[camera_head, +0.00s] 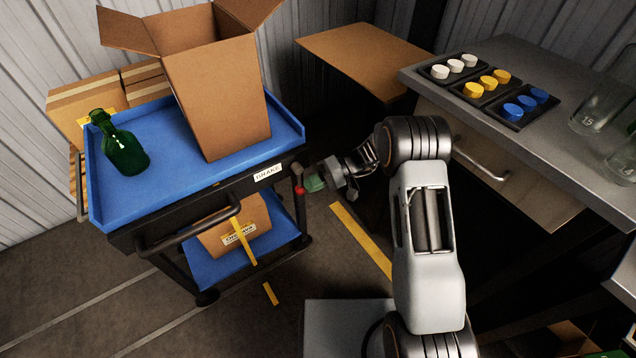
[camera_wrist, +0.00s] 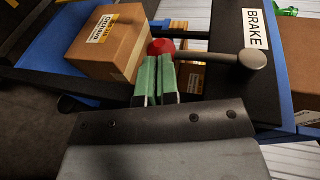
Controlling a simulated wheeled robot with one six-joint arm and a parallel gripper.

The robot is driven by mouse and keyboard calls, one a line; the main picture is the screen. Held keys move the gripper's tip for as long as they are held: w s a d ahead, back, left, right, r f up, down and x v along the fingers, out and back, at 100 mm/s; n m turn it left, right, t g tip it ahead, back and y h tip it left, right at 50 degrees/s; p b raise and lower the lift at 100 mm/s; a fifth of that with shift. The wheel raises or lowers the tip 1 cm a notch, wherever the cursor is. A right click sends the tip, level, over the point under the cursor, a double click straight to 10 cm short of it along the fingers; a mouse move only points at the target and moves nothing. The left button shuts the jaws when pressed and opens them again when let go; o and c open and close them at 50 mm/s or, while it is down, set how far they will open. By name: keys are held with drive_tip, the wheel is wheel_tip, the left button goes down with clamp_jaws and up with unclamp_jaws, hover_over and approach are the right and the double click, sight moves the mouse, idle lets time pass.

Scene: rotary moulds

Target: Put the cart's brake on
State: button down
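The blue cart (camera_head: 185,185) stands at the left, with a white BRAKE label (camera_head: 268,172) on its dark edge. Beside the label is the brake lever, a grey arm with a round pivot (camera_wrist: 252,57) and a red knob (camera_wrist: 160,46). The knob also shows in the head view (camera_head: 299,191), below the pivot, so the lever points down. My gripper (camera_wrist: 157,62) has green fingers close together with only a thin gap. Their tips are at the knob and overlap it in the wrist view; I cannot tell if they touch it. Nothing shows between the fingers.
An open cardboard box (camera_head: 218,105) and a green bottle (camera_head: 125,150) stand on the cart's top. A closed box (camera_head: 233,226) lies on its lower shelf. A grey counter (camera_head: 590,130) with trays of coloured pucks is at the right. Floor shows between cart and counter.

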drive_tip(key=shift+a+f, duration=0.1)
idle(0.4)
drive_tip(key=p+v, duration=0.2)
drive_tip(key=v, duration=1)
idle(0.4)
